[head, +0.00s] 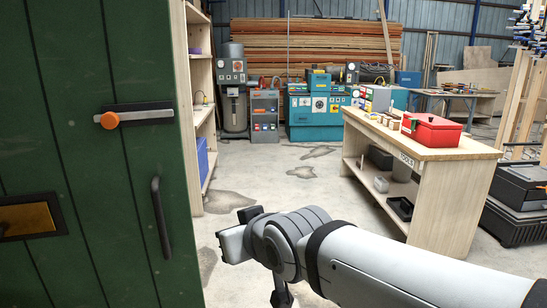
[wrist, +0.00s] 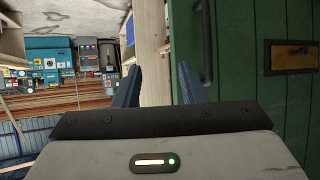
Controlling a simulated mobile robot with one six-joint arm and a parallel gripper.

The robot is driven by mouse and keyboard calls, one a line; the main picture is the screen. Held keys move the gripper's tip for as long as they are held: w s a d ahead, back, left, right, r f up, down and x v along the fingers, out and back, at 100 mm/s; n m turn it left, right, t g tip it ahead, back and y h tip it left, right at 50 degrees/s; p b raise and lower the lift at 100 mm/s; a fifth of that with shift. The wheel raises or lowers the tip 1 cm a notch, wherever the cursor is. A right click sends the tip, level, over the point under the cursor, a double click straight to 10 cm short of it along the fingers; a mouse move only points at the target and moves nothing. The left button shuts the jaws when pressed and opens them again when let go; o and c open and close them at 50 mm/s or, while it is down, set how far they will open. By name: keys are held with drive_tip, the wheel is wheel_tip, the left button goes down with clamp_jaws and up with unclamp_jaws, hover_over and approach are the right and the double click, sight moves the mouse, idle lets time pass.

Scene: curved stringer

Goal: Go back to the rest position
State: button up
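My arm (head: 400,262) reaches in from the lower right of the head view. It is bent at a joint in front of the green door, and its fingers cannot be made out there. In the wrist view my gripper (wrist: 161,67) shows two dark fingers spread apart with nothing between them. A pale wooden upright (wrist: 155,50) shows behind the gap. The wrist picture appears turned upside down.
The green door (head: 85,200) with an orange-knobbed latch (head: 108,119) and a dark handle (head: 160,217) fills the left. A workbench (head: 450,154) with a red toolbox (head: 432,130) stands right. The stained concrete floor (head: 290,155) between is clear. Machines (head: 310,105) stand behind.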

drive_tip(key=s+d+f+m+g+h+p, duration=0.2)
drive_tip(key=s+d+m+g+h+p, duration=0.1)
drive_tip(key=d, duration=0.7)
drive_tip(key=s+d+f+m+g+h+p, duration=0.3)
drive_tip(key=s+d+p, duration=0.3)
drive_tip(key=d, duration=0.5)
drive_tip(key=shift+s+f+g, duration=0.2)
drive_tip(key=shift+s+g, duration=0.7)
drive_tip(key=shift+s, duration=0.1)
